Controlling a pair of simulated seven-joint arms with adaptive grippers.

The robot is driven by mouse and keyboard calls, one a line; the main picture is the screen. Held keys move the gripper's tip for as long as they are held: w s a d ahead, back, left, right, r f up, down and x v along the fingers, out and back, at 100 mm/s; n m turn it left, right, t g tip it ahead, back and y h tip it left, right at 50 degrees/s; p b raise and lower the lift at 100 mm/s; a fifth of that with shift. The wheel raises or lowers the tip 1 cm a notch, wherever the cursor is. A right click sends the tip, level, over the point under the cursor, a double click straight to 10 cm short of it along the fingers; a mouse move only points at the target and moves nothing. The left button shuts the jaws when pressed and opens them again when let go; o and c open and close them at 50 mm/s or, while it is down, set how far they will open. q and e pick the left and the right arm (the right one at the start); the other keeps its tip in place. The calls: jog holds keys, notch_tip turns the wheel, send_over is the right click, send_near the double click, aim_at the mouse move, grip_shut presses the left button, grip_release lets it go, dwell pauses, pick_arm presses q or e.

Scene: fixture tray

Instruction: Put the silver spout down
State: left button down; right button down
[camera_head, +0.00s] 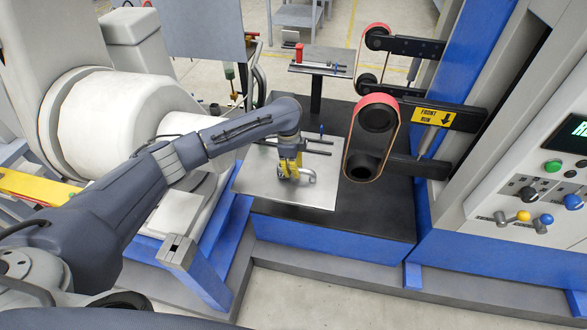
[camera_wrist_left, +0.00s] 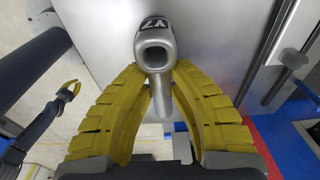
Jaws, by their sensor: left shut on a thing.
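The silver spout (camera_head: 309,175) is a short curved metal pipe, seen at the silver plate (camera_head: 262,187). My left gripper (camera_head: 290,170) reaches down over the plate and its yellow fingers are shut on the spout. In the left wrist view the spout (camera_wrist_left: 156,52) shows its square-edged open mouth and dark markings on top, with its stem between the fingertips (camera_wrist_left: 161,84). I cannot tell whether the spout touches the plate. My right gripper (camera_wrist_left: 70,90) shows small at the left of the wrist view, its yellow fingers apart and empty.
Dark rods (camera_head: 312,147) lie at the plate's back edge. A belt sander with a red belt (camera_head: 376,99) stands close to the right of the plate. A small stand (camera_head: 322,60) with a red item is behind. The plate's front part is bare.

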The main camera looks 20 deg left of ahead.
pick_arm(q)
jog(key=shift+f, duration=0.1)
jog(key=c, duration=1.3)
grip_release()
jog(key=shift+c, duration=0.2)
notch_tip(320, 180, up, 12)
jog(key=a, duration=0.1)
jog(key=shift+a, duration=0.1)
